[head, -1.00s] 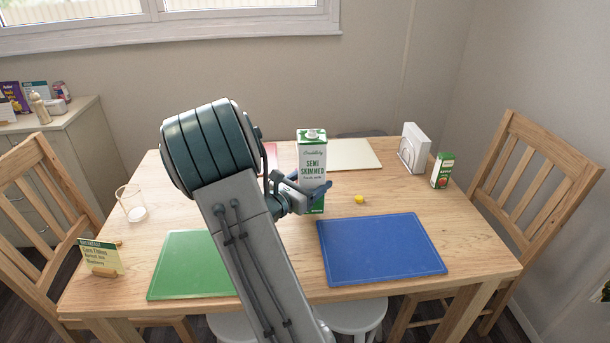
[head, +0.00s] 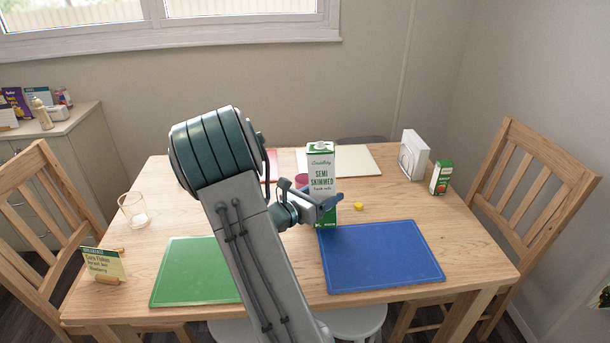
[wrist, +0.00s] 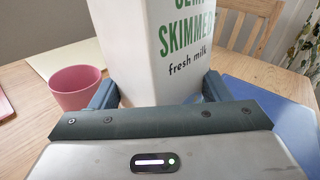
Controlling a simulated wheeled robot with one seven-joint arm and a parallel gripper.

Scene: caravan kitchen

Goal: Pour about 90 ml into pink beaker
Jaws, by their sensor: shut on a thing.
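A white and green carton of semi-skimmed milk (head: 320,178) stands upright in my gripper (head: 328,203), behind the blue mat. My gripper is shut on the carton low on its body. The carton also fills the middle of the wrist view (wrist: 170,50), between the two fingers. The pink beaker (wrist: 77,88) stands on the table left of the carton in the wrist view. In the head view the pink beaker (head: 301,180) shows only partly, between my arm and the carton. What is inside the beaker is hidden.
A small yellow cap (head: 359,206) lies right of the carton. Blue (head: 385,265) and green (head: 195,275) mats lie in front. A glass (head: 133,208) stands left. A white holder (head: 413,155) and small carton (head: 441,178) stand back right.

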